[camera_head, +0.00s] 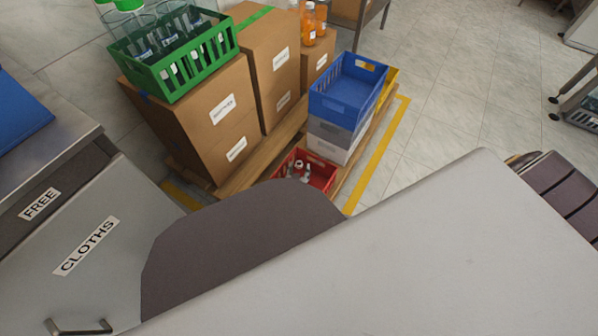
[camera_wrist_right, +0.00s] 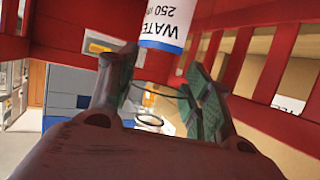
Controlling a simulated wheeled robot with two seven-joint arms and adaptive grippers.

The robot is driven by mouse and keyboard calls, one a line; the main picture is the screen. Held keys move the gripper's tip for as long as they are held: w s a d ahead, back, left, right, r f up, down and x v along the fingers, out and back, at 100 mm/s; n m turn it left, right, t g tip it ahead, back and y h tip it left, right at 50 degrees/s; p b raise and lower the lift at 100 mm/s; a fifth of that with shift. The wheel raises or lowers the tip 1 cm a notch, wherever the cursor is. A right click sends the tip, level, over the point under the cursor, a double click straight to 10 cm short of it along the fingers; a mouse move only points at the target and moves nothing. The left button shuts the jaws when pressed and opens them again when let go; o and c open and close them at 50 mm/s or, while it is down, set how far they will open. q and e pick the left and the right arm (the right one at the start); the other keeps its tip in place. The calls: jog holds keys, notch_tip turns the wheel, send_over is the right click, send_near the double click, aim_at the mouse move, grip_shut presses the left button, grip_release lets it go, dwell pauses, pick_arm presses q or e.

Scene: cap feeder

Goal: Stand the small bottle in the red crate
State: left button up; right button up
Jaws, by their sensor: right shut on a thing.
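The red crate (camera_head: 322,174) sits low on the pallet in the head view, partly hidden behind my right arm. My right gripper (camera_head: 300,172) shows small inside its outline. In the right wrist view, the gripper (camera_wrist_right: 160,88) is shut on the small bottle (camera_wrist_right: 165,25), which has a white label reading WATER 250. The bottle is cut off by the top edge of that view. Red slatted crate walls (camera_wrist_right: 236,60) show around the gripper and bottle. Whether the bottle touches the crate floor cannot be told. My left gripper is not in view.
Cardboard boxes (camera_head: 205,115) stand left and behind, with a green bottle crate (camera_head: 170,78) on top. A grey cabinet labelled CLOTHS (camera_head: 75,265) is at left.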

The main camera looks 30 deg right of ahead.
jog(key=shift+f, duration=0.15)
jog(key=o, duration=0.8)
jog(key=shift+r, duration=0.2)
